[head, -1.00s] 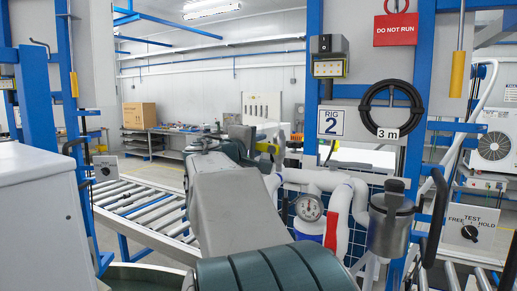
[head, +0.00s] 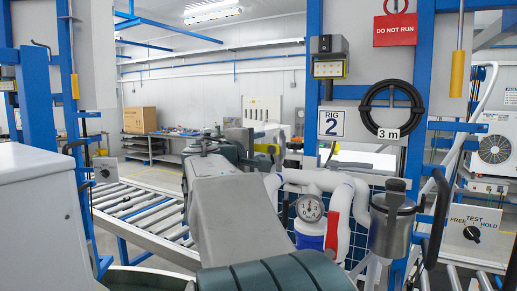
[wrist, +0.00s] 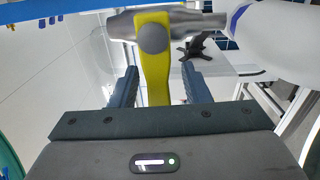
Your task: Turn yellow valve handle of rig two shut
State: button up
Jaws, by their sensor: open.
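The yellow valve handle (wrist: 153,70) shows in the wrist view as a flat yellow lever with a round grey boss. It sits on a grey metal valve body (wrist: 191,21) at the top of the picture. My gripper (wrist: 159,72) is open, with one dark finger on each side of the lever. Gaps show between the lever and both fingers. In the head view, a small yellow part (head: 268,149) shows just past my wrist. My arm hides most of the gripper and valve there. The rig 2 sign (head: 331,123) hangs on the blue frame behind.
White pipes with a pressure gauge (head: 310,208), a red lever (head: 333,230) and a metal canister (head: 392,222) stand right of my arm. A roller conveyor (head: 140,210) lies left. A white cabinet (head: 45,220) is close at the front left.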

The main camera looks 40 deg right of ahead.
jog(key=b+v, duration=0.4)
jog(key=v, duration=0.9)
jog(key=shift+a, duration=0.2)
jog(key=shift+s+d, duration=0.1)
jog(key=shift+s, duration=0.05)
